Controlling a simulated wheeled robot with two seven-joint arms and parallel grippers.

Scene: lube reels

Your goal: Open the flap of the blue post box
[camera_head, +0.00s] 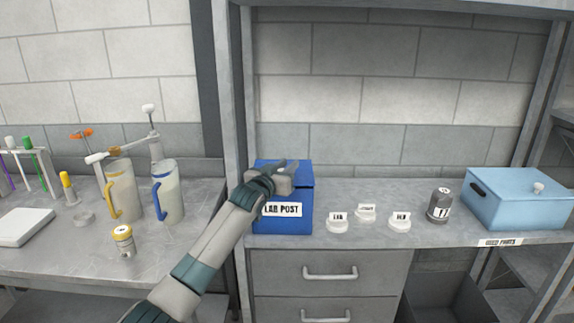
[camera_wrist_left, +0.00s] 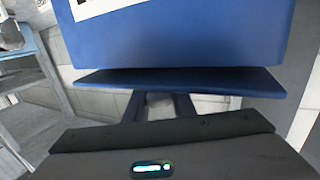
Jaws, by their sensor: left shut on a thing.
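The blue post box (camera_head: 290,222) with a white "LAB POST" label stands at the left end of the grey shelf. My left gripper (camera_head: 284,172) is at the top front of the box, and its arm hides part of the box's left side. In the left wrist view the blue box face (camera_wrist_left: 180,35) fills the upper part. The darker blue flap (camera_wrist_left: 180,82) shows as a strip below it, with a narrow gap between them. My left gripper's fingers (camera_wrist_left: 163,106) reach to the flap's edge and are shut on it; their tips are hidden. My right gripper is not in view.
Right of the box stand several white labelled pieces (camera_head: 338,225), a dark grey canister (camera_head: 440,206) and a light blue bin (camera_head: 520,198). A grey upright post (camera_head: 238,100) is close on the left. Jugs (camera_head: 168,192) stand on the left bench.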

